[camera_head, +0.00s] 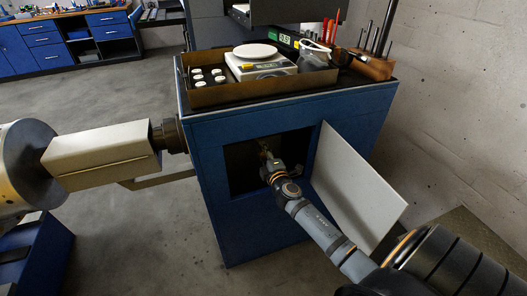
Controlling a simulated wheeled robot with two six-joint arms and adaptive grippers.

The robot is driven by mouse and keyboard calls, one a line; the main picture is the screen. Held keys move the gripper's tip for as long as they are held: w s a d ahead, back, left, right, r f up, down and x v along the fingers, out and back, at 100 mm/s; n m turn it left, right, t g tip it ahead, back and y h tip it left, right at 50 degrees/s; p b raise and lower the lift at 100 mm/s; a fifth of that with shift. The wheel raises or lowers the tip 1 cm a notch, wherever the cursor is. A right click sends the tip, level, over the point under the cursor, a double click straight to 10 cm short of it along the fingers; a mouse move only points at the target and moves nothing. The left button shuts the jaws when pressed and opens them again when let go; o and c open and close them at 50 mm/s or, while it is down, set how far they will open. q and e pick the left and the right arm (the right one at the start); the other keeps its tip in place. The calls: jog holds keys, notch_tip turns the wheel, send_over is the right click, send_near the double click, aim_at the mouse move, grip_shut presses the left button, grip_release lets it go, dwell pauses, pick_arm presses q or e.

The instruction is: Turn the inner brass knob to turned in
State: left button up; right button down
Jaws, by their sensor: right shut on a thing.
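The blue cabinet (215,140) has a square opening in its front, with a pale grey door (355,185) swung open to the right. My right arm reaches into this dark opening from the lower right. My right gripper (267,157) is inside the opening and shut on a small brass knob (264,152). The gripper and the shadow hide most of the knob, so its turned position cannot be told. My left gripper is not in view.
On the cabinet top are a brown tray (215,97) with several white discs, a white scale (258,65) and a wooden tool rack (370,66). The open door stands close to the right arm. A beige housing (98,155) lies at left.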

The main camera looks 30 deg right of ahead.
jog(key=shift+f+n, duration=0.1)
jog(key=shift+n, duration=0.8)
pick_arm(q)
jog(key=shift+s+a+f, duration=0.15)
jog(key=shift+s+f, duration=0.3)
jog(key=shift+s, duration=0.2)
pick_arm(e)
jog(key=shift+n, duration=0.5)
jog(key=c, duration=1)
grip_release()
